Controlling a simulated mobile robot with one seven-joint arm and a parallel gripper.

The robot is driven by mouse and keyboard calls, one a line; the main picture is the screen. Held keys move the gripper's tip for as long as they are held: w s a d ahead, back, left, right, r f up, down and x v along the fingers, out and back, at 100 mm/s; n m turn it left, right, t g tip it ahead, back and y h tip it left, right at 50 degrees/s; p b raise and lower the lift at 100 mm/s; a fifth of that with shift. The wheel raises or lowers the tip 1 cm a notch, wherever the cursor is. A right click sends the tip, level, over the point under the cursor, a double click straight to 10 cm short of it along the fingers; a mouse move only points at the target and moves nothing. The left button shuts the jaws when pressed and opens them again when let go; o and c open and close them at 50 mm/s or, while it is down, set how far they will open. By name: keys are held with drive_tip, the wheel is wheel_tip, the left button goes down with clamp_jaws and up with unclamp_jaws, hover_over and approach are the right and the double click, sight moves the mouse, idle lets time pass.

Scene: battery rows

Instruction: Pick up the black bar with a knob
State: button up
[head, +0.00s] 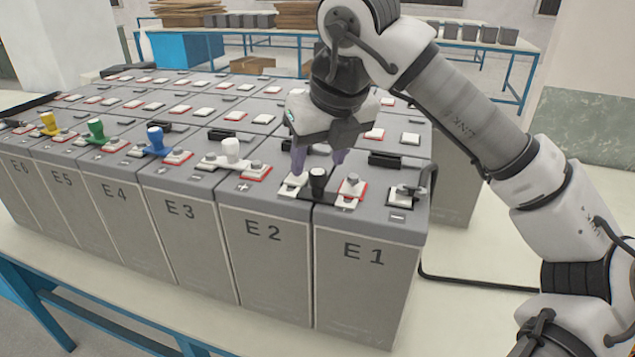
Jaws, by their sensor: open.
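The black bar with a knob (317,183) lies across the tops of batteries E2 (263,240) and E1 (365,265). Its black knob stands upright between a white-based terminal on the left and a red-based terminal on the right. My gripper (318,165) is above and just behind the knob, pointing down. Its two purplish fingertips are apart, one to the left and one to the right of the knob, with nothing seen between them. I cannot tell how far behind the knob the fingers are. The gripper body hides some of the battery tops behind.
Bars with white (231,150), blue (155,140), green (96,130) and yellow (49,123) knobs lie along the front row to the left. A black cable (470,285) runs from E1 across the table. Bare table (465,325) shows at the right.

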sight(318, 172)
drive_tip(key=shift+d+p+x, duration=0.2)
drive_tip(key=shift+p+x, duration=0.9)
drive_tip(key=shift+x, duration=1.3)
drive_tip(key=shift+w, duration=0.2)
drive_tip(key=c, duration=1.1)
